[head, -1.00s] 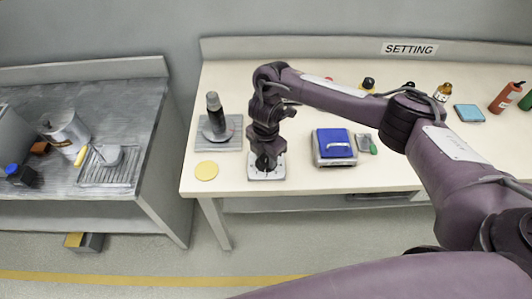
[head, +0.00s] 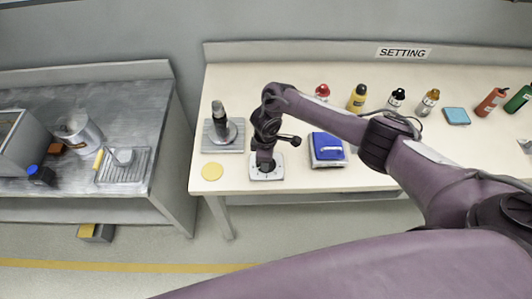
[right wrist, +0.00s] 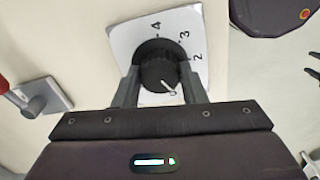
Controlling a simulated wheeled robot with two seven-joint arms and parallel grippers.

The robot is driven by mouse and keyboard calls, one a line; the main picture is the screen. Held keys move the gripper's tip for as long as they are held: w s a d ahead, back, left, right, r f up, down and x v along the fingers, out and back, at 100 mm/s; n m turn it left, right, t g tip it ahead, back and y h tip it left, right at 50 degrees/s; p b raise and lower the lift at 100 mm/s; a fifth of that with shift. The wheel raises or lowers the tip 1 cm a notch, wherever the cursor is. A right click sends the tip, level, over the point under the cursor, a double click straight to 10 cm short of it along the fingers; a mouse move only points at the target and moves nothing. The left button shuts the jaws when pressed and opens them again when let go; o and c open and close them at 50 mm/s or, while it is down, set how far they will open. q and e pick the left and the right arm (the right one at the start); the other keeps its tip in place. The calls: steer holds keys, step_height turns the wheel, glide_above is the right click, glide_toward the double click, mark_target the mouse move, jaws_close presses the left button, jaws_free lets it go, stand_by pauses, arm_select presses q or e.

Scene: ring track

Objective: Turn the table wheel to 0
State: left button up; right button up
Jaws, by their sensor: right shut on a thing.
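The table wheel is a round black knob (right wrist: 158,66) on a white square plate (head: 278,176) near the table's front left edge. The right wrist view shows the numbers 4, 3 and 2 on the plate (right wrist: 128,33). The knob's white pointer line lies toward the lower right, near the finger on the right; any mark there is hidden by the gripper. My right gripper (right wrist: 160,92) is shut on the knob, one finger on each side, and in the head view it reaches down onto the plate (head: 265,163).
Behind the wheel stands a dark-handled tool on a grey base (head: 222,145). A yellow disc (head: 212,172) lies to the left, a blue-topped box (head: 327,147) to the right. Several bottles stand along the back near a blue block (head: 456,116). A "SETTING" sign (head: 404,52) is on the backboard.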

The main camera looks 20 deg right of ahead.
steer(key=shift+m+p, duration=1.3)
steer(key=shift+m, duration=0.5)
steer(key=o, duration=1)
steer(key=shift+r, duration=0.1)
step_height(320, 180, up, 8)
steer(key=shift+f, duration=0.2)
